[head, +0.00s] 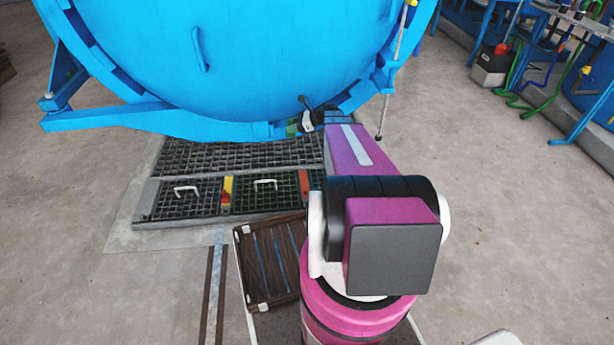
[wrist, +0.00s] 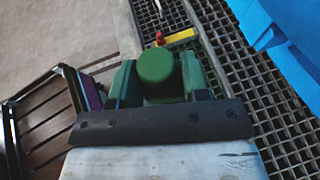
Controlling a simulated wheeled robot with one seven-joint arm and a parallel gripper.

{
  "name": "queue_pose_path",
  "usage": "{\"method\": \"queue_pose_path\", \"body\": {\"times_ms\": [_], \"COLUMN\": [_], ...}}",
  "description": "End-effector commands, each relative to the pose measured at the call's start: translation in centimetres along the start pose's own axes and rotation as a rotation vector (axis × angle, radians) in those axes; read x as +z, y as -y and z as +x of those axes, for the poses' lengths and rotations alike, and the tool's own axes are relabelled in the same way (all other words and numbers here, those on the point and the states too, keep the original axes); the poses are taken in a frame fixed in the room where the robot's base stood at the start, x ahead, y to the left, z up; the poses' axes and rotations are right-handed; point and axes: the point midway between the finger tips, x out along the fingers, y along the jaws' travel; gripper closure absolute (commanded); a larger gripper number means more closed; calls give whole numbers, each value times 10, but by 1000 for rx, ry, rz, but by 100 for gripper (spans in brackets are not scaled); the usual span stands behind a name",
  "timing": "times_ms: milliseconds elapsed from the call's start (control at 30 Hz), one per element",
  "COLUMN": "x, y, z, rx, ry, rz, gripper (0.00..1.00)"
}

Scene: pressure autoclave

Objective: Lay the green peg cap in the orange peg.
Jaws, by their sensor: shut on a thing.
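In the wrist view the green peg cap (wrist: 155,65) is a round dark-green piece held between the two green fingers of my gripper (wrist: 157,76). My gripper is shut on it, above the floor grating. In the head view my gripper (head: 293,129) is small and partly hidden by the wrist, in front of the blue vessel's lower rim; the cap is not clear there. I cannot pick out the orange peg with certainty. A small red-orange piece (wrist: 159,38) stands by a yellow bar (wrist: 181,37) beyond the cap, apart from it.
The large blue vessel (head: 250,60) stands close behind my gripper. Floor grating (head: 185,205) with white handles, a yellow strip (head: 227,188) and an orange-red strip (head: 305,188) lies below. A dark slatted wooden crate (head: 240,262) sits nearer.

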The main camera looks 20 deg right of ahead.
Motion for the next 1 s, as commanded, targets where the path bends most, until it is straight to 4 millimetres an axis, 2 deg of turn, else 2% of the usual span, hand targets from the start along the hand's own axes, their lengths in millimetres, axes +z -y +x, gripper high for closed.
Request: {"method": "queue_pose_path", "body": {"times_ms": [33,233,400,500,600,700,800,1000], "x": [-31,-128,-211,-256,-293,-318,-334,-340], "y": [18,41,50,51,50,48,45,43], "z": [8,31,50,60,67,73,76,77], "rx": [16,80,131,155,175,189,197,201], "ry": [0,0,0,0,0,0,0,0], "rz": [-1,-29,-49,-61,-69,-77,-81,-85], "gripper": [81,81,81,81,81,81,81,81]}}
